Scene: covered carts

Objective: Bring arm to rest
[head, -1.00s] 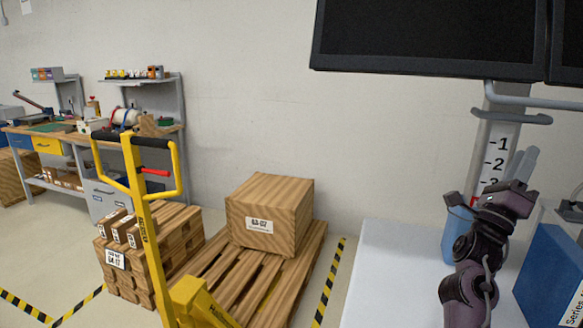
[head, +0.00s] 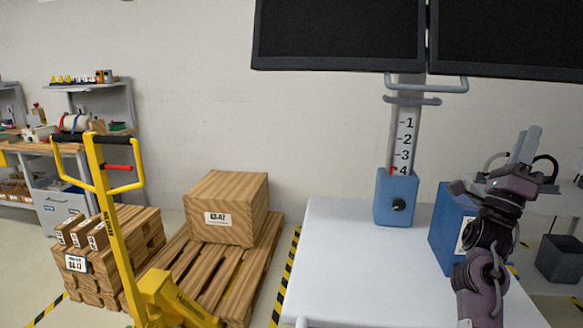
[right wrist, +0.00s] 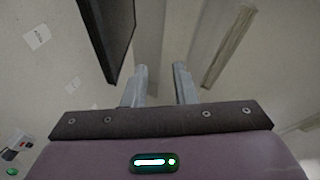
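My right arm stands upright at the right of the head view, in front of the white table and a blue box. Its gripper (head: 526,146) points up, and the fingers look close together from this side. In the right wrist view the two grey fingers of the gripper (right wrist: 160,84) stand apart with an empty gap between them. Nothing is held. My left gripper does not show in the head view.
A white table (head: 345,255) with a blue column base (head: 396,200) and blue box (head: 451,228) is at the right. Dark monitors (head: 340,35) hang above. A yellow pallet jack (head: 118,225), wooden pallet (head: 205,265) and crate (head: 227,208) stand left.

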